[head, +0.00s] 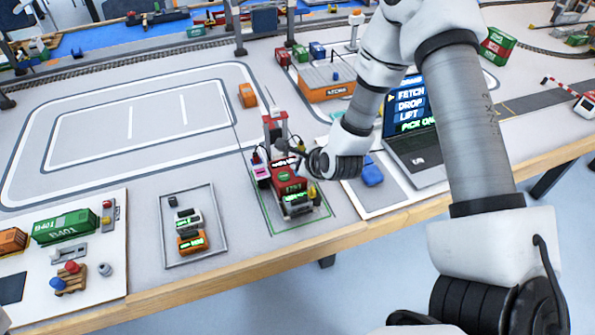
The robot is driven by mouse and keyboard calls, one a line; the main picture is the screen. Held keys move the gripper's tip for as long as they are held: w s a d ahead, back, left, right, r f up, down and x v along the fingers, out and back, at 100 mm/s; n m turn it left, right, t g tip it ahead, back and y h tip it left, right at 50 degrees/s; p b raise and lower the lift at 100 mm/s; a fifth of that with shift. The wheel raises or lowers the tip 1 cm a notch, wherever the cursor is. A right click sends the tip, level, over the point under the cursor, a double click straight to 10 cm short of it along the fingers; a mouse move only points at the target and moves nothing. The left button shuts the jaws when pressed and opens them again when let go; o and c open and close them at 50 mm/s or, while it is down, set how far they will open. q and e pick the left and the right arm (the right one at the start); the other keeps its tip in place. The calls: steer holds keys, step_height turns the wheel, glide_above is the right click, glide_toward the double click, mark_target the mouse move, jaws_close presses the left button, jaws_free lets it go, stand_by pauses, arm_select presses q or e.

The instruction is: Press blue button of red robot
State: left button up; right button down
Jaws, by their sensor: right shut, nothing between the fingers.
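The red robot (291,186) stands in a green-outlined square near the table's front edge. It has a red body with a lit display, a green patch on top and a red upright part behind. My right gripper (290,147) reaches in from the right and hangs at the upper rear of the red robot. Its dark fingers are shut and empty, pointing left. It overlaps part of the red robot in the picture, and I cannot tell whether they touch. I cannot clearly make out a blue button on it. My left gripper is not in view.
A laptop (416,152) and a blue block (372,172) lie to the right. A grey tray (166,238) holds small vehicles on the left. An orange container (248,95) stands behind. A white panel (115,240) carries a green container. The outlined track area at left is clear.

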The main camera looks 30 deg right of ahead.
steer(key=shift+f+b, duration=0.45)
steer(key=shift+b, duration=0.05)
stand_by(0.3)
steer(key=shift+r, duration=0.15)
steer(key=shift+r+p, duration=0.55)
steer(key=shift+r, duration=0.25)
steer(key=shift+r, duration=0.1)
step_height(320, 180, up, 6)
steer(key=p, duration=0.4)
stand_by(0.6)
